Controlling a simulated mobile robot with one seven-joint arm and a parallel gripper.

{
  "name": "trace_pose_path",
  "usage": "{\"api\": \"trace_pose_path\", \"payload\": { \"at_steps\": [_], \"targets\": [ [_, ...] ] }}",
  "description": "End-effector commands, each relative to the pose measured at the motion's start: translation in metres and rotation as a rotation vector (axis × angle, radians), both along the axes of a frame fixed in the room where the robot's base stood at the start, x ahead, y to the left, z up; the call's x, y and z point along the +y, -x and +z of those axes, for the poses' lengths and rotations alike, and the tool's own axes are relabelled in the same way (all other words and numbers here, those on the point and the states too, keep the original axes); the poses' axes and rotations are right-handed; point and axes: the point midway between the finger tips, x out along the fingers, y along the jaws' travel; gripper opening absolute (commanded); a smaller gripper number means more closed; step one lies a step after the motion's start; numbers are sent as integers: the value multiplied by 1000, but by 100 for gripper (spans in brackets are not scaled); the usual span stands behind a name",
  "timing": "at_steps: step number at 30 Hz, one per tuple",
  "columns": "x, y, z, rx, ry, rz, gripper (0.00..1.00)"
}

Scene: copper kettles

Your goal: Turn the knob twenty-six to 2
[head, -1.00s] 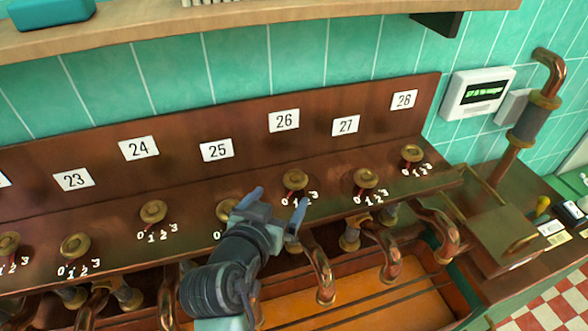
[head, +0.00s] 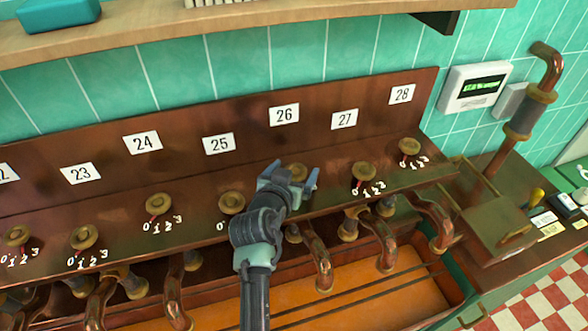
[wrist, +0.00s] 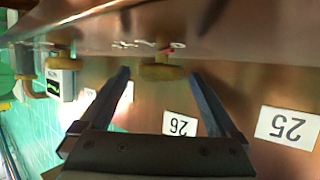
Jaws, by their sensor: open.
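Knob twenty-six (head: 297,173) is a round brass knob on the copper panel below the "26" label (head: 284,115). My gripper (head: 291,180) is at this knob in the head view, and its jaws are open on either side of it. The arm hides most of the number scale below. In the wrist view the knob (wrist: 162,71) sits between the two open fingers (wrist: 160,75), slightly ahead of their tips, with a gap on each side. A small red mark and white digits show near it. I cannot read its setting.
Knob twenty-five (head: 232,203) is close on the left, and knob twenty-seven (head: 364,172) is on the right. Copper spouts (head: 318,262) curve out below the panel. A wall display (head: 474,88) and a copper pipe (head: 530,110) stand at the right.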

Motion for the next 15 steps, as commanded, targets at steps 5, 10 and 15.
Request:
{"api": "trace_pose_path", "payload": {
  "at_steps": [5,10,15],
  "targets": [
    [0,0,0,0,0,0,96],
    [0,0,0,0,0,0,73],
    [0,0,0,0,1,0,42]
  ]
}}
